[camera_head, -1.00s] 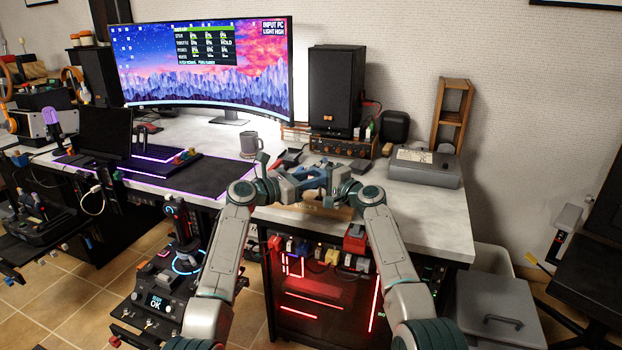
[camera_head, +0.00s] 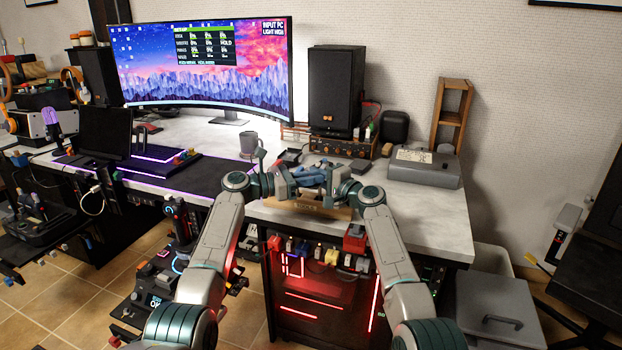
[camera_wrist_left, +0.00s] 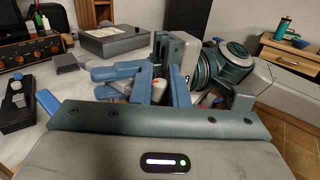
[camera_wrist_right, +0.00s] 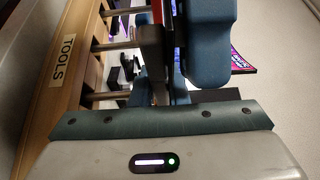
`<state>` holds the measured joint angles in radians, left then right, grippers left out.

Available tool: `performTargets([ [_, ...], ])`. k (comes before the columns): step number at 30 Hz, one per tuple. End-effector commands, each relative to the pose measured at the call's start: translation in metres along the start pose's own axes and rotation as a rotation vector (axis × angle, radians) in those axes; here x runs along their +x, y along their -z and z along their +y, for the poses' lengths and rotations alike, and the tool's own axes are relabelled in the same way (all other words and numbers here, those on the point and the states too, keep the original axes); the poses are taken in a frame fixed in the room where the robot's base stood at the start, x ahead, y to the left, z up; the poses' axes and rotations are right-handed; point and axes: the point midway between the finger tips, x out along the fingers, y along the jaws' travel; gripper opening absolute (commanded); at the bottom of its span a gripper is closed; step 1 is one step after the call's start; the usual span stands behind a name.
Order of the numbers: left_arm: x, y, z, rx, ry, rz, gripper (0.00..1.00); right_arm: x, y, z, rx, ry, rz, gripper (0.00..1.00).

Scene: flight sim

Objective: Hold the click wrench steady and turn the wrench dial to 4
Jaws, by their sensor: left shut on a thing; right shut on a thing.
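My two grippers meet above the front edge of the desk in the head view. My left gripper (camera_head: 298,181) is shut on the end of the click wrench where the dial seems to be; its blue fingers (camera_wrist_left: 150,88) hide most of it in the left wrist view. My right gripper (camera_head: 333,178) is shut on the wrench's body. In the right wrist view a dark bar with a red part, seemingly the click wrench (camera_wrist_right: 152,48), runs between the fingers. The dial's numbers cannot be read.
A wooden tool rack (camera_head: 318,210) labelled TOOLS lies just below my grippers at the desk edge. A grey mug (camera_head: 249,143) stands behind my left gripper, and a grey box (camera_head: 425,167) to the right. The white desktop (camera_head: 418,206) right of my grippers is clear.

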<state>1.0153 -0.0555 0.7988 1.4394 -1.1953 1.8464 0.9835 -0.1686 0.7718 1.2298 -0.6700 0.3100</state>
Motion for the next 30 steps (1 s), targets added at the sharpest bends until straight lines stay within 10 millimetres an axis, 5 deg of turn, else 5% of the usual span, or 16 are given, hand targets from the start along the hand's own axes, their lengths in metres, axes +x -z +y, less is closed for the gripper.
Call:
performTargets([
  [23, -0.0018, 0.0020, 0.0004, -0.001, 0.166, 0.002, 0.00, 0.0008, -0.0022, -0.0004, 0.002, 0.001, -0.005, 0.00],
  [24, -0.0018, 0.0019, 0.0004, -0.001, 0.166, 0.002, 0.20, 0.0008, -0.0022, -0.0005, 0.002, 0.001, -0.005, 0.00],
  [26, -0.0017, 0.0017, 0.0003, -0.001, 0.166, 0.001, 0.32, 0.0008, -0.0020, -0.0005, 0.002, 0.001, -0.005, 0.00],
  [30, -0.0015, 0.0010, 0.0001, 0.000, 0.167, 0.000, 0.34, 0.0006, -0.0016, -0.0003, 0.001, 0.001, -0.004, 0.00],
])
